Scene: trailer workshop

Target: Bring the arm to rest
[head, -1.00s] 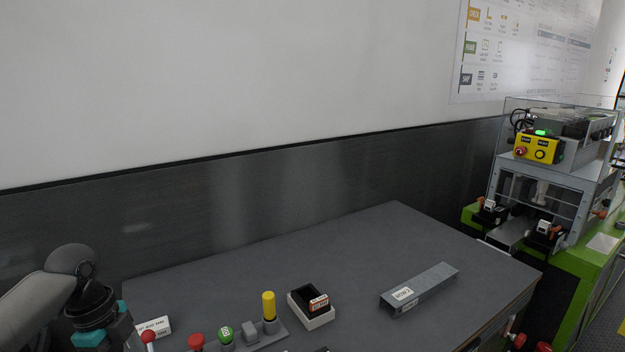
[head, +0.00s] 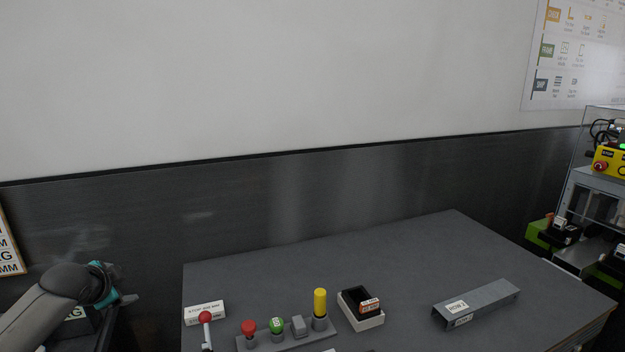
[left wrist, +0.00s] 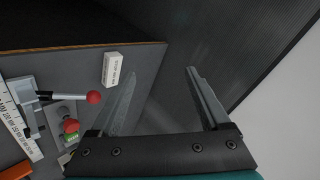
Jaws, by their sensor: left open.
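My left arm comes in from the left in the head view, and its gripper (head: 128,299) is left of the grey table (head: 400,245). Its fingers show only slightly there. In the left wrist view the left gripper (left wrist: 160,80) has its two fingers wide apart with nothing between them. Beyond the fingers are the table's edge and the dark wall panel. My right gripper is in neither view.
On the table are a white labelled block (head: 205,313), a red-knobbed lever (head: 206,318), a stand with red, green and yellow pieces (head: 290,340), a box (head: 362,318) and a grey channel (head: 476,304). A machine (head: 600,190) stands at right.

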